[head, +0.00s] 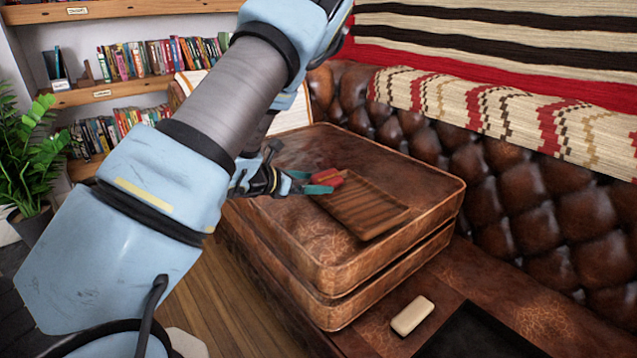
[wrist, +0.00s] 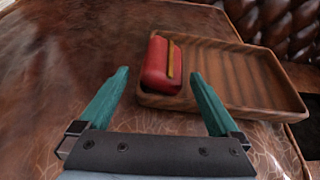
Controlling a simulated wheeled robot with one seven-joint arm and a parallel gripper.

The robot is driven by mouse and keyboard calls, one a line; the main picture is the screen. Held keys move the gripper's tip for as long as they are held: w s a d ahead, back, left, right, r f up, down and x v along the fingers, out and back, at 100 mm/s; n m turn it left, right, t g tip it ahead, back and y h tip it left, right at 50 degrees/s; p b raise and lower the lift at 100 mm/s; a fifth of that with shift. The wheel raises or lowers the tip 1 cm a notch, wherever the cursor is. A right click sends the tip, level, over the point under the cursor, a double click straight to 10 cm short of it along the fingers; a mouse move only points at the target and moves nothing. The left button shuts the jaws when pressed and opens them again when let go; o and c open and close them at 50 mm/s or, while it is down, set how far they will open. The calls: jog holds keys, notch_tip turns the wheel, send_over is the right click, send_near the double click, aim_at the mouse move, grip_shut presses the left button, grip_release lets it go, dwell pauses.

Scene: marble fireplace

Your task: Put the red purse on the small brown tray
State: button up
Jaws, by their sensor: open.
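The red purse (head: 329,177) with a yellow strip lies at one end of the small brown tray (head: 372,214). In the wrist view the purse (wrist: 158,64) overlaps the left end of the tray (wrist: 235,75). I cannot tell if all of it is inside the rim. My gripper (head: 309,183) is beside the purse in the head view. In the wrist view my gripper (wrist: 160,85) has its two green fingers spread wide and nothing between them, with the purse just beyond the tips.
The tray rests on a stacked brown leather cushion or case (head: 330,255). A cream bar-shaped item (head: 411,315) and a black tray (head: 480,335) lie on the lower leather surface at the right front. A tufted leather backrest (head: 500,175) stands behind.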

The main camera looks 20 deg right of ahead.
jog(key=v, duration=0.9)
jog(key=shift+a, duration=0.4)
jog(key=w+a+r+n+t+y, duration=0.1)
jog(key=w+a+n+t+y, duration=0.2)
jog(key=a+n+y, duration=0.7)
jog(key=w+a+n+t, duration=0.25)
jog(key=a+n, duration=0.45)
jog(key=n, duration=0.9)
jog(key=s+a+r+n+g+y, duration=0.1)
jog(key=s+a+n+g, duration=0.2)
jog(key=s+n, duration=0.5)
jog(key=s+a+r+n+g+y, duration=0.1)
jog(key=s+a+n+g, duration=0.2)
jog(key=s+n, duration=0.6)
jog(key=n+g, duration=0.1)
jog(key=n, duration=0.5)
jog(key=shift+a+r+n+y, duration=0.3)
jog(key=shift+a+r+n, duration=0.05)
jog(key=shift+r+n, duration=0.05)
jog(key=shift+s+r+g, duration=0.1)
jog(key=shift+g, duration=0.15)
